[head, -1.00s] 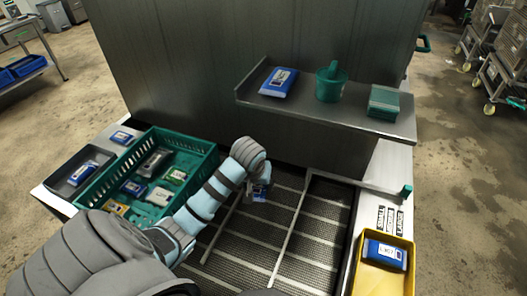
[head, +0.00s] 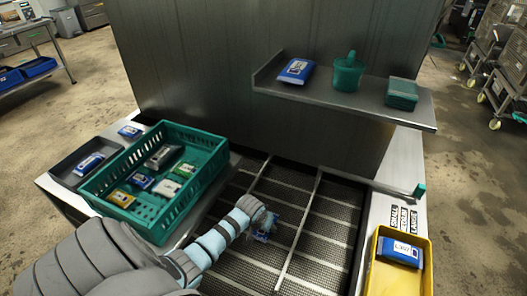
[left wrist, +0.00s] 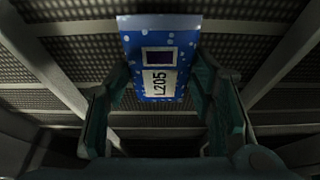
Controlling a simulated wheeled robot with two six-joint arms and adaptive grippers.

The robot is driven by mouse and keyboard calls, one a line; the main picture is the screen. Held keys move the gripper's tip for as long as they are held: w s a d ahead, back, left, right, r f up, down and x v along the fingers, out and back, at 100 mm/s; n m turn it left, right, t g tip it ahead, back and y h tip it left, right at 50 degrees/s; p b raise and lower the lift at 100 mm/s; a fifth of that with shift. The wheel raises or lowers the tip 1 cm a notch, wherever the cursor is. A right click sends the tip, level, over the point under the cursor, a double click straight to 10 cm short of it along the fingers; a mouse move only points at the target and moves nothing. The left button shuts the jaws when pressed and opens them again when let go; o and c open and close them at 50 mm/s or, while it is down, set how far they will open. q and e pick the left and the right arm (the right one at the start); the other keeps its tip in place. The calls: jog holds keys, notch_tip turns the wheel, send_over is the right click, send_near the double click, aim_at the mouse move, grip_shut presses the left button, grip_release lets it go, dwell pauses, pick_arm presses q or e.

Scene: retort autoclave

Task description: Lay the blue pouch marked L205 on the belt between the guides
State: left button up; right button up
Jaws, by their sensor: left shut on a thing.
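My left gripper (head: 266,223) is shut on the blue pouch marked L205 (left wrist: 160,62), holding it by its side edges. In the left wrist view the pouch has white dots, a white label and a dark square, and lies between two light guide rails (left wrist: 270,80). In the head view only a small part of the pouch shows beyond the gripper, over the dark mesh belt (head: 325,228), left of a long guide (head: 299,230). I cannot tell whether the pouch touches the belt. My right gripper is not in view.
A green crate (head: 190,208) with several pouches stands left of the belt, beside a dark tray (head: 66,160). A yellow bin (head: 390,283) with a blue pouch stands right. A steel shelf (head: 420,115) overhangs the belt's far end. The belt right of the guide is clear.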

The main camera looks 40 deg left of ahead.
pick_arm(q)
jog(key=shift+w, duration=0.15)
jog(key=o, duration=1.2)
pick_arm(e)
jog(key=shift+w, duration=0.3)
pick_arm(q)
jog(key=shift+r, duration=0.1)
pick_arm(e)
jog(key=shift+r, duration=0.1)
pick_arm(q)
jog(key=p+v, duration=0.4)
jog(key=v, duration=0.8)
jog(key=shift+p, duration=0.4)
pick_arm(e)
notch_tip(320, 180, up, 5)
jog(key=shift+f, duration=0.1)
